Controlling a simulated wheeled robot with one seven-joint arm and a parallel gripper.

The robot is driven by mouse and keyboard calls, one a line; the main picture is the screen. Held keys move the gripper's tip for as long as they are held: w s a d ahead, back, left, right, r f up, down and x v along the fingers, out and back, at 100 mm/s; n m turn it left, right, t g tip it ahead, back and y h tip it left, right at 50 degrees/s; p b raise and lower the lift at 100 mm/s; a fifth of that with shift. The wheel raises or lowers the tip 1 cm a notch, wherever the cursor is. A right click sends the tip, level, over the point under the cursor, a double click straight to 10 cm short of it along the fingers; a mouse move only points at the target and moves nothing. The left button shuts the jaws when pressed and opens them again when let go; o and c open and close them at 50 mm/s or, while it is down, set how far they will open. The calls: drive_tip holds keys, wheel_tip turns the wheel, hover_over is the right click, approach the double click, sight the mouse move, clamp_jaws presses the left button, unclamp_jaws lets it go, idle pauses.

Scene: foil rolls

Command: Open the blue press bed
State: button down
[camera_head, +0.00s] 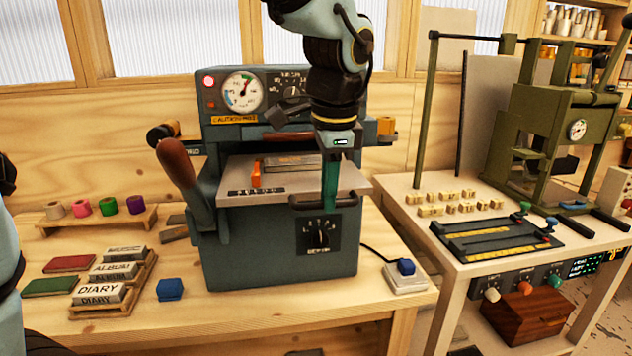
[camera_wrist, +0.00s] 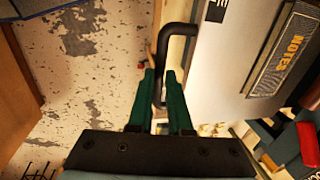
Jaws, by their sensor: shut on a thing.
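The blue press (camera_head: 250,255) stands on the wooden bench. Its pale flat bed (camera_head: 300,182) sits at the press opening and carries a block (camera_head: 290,163); in the wrist view the block (camera_wrist: 287,55) reads NOTES. A black bar handle (camera_head: 345,203) is at the bed's front edge; it also shows in the wrist view (camera_wrist: 178,30). My gripper (camera_head: 329,203), with green fingers, points down at the handle; in the wrist view the fingers (camera_wrist: 167,85) are shut around its bar. The fingers hide part of the handle and bed edge.
A lever with a brown grip (camera_head: 178,163) stands at the press's left. Stamp blocks (camera_head: 100,292), a blue cube (camera_head: 170,289) and foil rolls (camera_head: 108,206) lie left. A green press (camera_head: 545,120) stands on another table.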

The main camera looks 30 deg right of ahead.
drive_tip(key=shift+s+a, duration=0.25)
drive_tip(key=shift+s, duration=0.5)
drive_tip(key=shift+s+a, duration=0.2)
drive_tip(key=shift+s, duration=0.55)
drive_tip(key=shift+s+a, duration=0.25)
drive_tip(key=shift+s, duration=0.5)
drive_tip(key=c, duration=1.1)
unclamp_jaws()
drive_tip(key=r, duration=0.3)
drive_tip(key=s+r, duration=0.1)
drive_tip(key=r, duration=0.3)
drive_tip(key=s+r+b, duration=0.1)
drive_tip(key=r, duration=0.2)
drive_tip(key=shift+a+r, duration=0.3)
drive_tip(key=shift+w, duration=0.1)
